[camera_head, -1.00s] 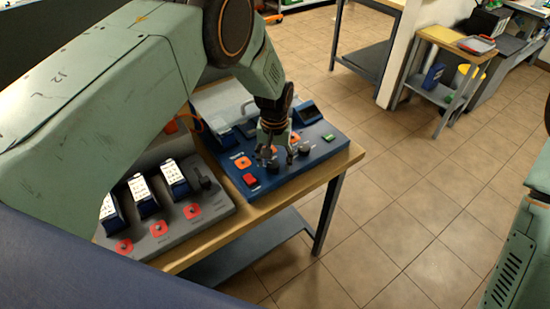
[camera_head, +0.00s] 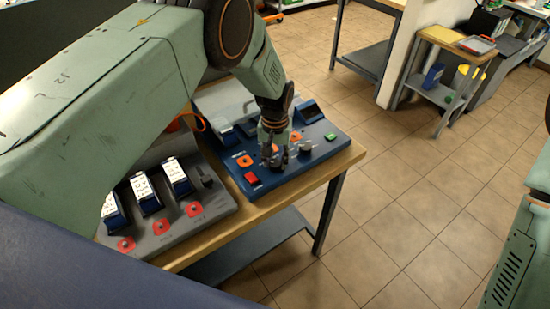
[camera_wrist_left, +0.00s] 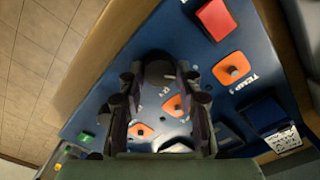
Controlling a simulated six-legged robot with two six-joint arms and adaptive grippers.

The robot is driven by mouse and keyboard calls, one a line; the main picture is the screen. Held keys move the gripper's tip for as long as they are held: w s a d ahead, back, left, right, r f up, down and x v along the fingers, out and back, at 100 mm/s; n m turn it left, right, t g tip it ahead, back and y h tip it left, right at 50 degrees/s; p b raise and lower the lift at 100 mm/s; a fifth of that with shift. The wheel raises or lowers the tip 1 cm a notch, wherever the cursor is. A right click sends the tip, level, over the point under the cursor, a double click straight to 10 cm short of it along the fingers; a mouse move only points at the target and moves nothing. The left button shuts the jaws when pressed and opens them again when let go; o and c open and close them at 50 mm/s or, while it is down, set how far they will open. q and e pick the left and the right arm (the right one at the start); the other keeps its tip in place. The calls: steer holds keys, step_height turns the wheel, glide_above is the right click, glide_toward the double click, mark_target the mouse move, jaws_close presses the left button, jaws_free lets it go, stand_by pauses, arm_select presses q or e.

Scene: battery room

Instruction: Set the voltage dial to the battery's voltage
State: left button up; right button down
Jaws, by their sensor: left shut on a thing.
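The blue charger panel (camera_head: 316,157) lies on the bench's right end. My left gripper (camera_head: 275,161) is low over its front part, pointing down. In the left wrist view my gripper's fingers (camera_wrist_left: 161,108) stand either side of a dark round dial (camera_wrist_left: 160,74), with white marks on the panel beside it. The jaws are shut on this dial, which the gripper hides in the head view. Its marks and setting are too small to read. A second, grey dial (camera_head: 305,146) is just right of the gripper. A blue battery with a white label (camera_wrist_left: 283,138) shows in the wrist view. My right gripper is out of view.
A red button (camera_head: 252,179), orange patches with small knobs (camera_wrist_left: 232,68) and a green button (camera_head: 330,137) surround the gripper. A grey rack (camera_head: 181,228) with several blue batteries stands to the left. Floor is free to the right.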

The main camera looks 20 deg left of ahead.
arm_select(q)
steer(key=shift+m, duration=0.3)
steer(key=m+b, duration=0.1)
steer(key=m, duration=0.1)
steer(key=shift+m, duration=0.3)
steer(key=m, duration=0.3)
steer(key=shift+s+m+b, duration=0.1)
steer(key=shift+m+b, duration=0.2)
steer(key=m, duration=0.3)
steer(key=shift+m, duration=2.2)
steer(key=o, duration=1.1)
steer(key=shift+o, duration=0.2)
steer(key=shift+r, duration=0.15)
